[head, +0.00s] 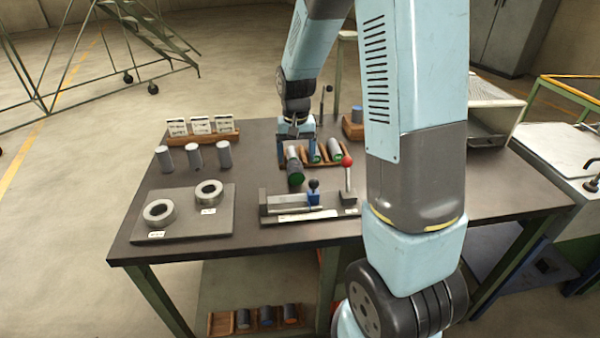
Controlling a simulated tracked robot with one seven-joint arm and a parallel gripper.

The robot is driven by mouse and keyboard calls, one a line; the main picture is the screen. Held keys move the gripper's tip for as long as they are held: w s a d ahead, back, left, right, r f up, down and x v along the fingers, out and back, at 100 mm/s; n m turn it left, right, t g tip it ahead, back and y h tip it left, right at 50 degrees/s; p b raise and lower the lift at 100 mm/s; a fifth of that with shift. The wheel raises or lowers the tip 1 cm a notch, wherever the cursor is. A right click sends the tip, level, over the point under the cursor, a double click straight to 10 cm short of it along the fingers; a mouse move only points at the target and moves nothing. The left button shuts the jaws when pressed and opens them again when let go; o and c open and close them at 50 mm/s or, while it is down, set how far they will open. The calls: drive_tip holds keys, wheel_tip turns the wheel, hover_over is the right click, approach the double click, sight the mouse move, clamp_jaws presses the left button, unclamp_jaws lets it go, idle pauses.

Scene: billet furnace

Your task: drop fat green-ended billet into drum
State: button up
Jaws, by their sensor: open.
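A fat grey billet with a green end (295,171) lies at the left of a wooden rack (322,163), its green end toward me. Two slimmer-looking billets, also with green at the end, lie to its right: a middle billet (314,152) and a right billet (335,149). I cannot make out a drum.
A fixture with a red-knobbed lever (347,162) stands in front of the rack. Three grey cylinders (194,156) stand left, behind a plate (222,226) with two rings. My arm hides part of the table's right. Another rack (256,319) sits on the lower shelf.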

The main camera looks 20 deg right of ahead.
sight(296, 165)
drive_tip(key=shift+a+f, duration=0.1)
drive_tip(key=shift+f, duration=2.95)
clamp_jaws()
drive_tip(key=shift+w, duration=0.1)
